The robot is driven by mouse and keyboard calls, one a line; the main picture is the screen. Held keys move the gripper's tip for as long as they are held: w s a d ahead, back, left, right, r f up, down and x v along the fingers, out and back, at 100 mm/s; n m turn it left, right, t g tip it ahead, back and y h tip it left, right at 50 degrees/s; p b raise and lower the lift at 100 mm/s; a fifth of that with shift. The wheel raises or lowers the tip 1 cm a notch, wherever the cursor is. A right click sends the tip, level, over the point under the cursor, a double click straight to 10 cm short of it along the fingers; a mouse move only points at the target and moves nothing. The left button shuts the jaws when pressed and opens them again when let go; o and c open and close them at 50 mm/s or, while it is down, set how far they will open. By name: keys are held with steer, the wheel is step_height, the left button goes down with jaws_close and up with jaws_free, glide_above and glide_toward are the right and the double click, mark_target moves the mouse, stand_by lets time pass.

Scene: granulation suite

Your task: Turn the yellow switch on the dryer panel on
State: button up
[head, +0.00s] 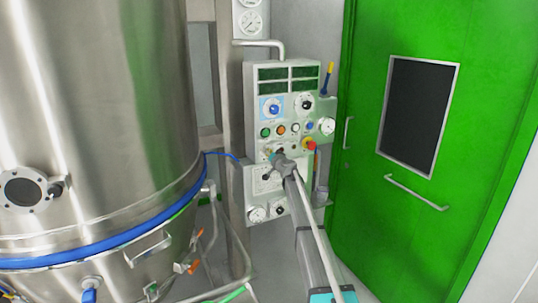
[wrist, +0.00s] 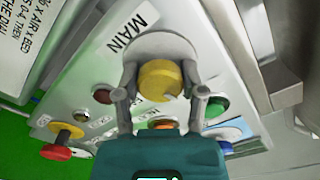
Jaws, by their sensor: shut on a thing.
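The yellow switch (wrist: 158,76) is a round knob on a pale round base, beside the label "MAIN" on the dryer panel. In the wrist view it sits between the two fingers of my gripper (wrist: 160,86), which is shut on it. In the head view my gripper (head: 277,158) reaches the lower part of the dryer panel (head: 252,105), and it hides the yellow switch there. The knob's on or off marks cannot be read.
A red button (head: 311,145) on a yellow collar lies close to the right of my gripper; it also shows in the wrist view (wrist: 56,152). Several coloured buttons sit above. A steel vessel (head: 90,110) stands left, a green door (head: 375,200) right.

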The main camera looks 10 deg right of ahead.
steer(key=m, duration=0.3)
steer(key=shift+w+m, duration=0.1)
steer(key=shift+m, duration=2.2)
steer(key=o, duration=1.2)
steer(key=shift+c, duration=0.2)
steer(key=shift+s, duration=0.2)
steer(key=v, duration=1.1)
steer(key=shift+s, duration=0.3)
steer(key=shift+d, duration=0.1)
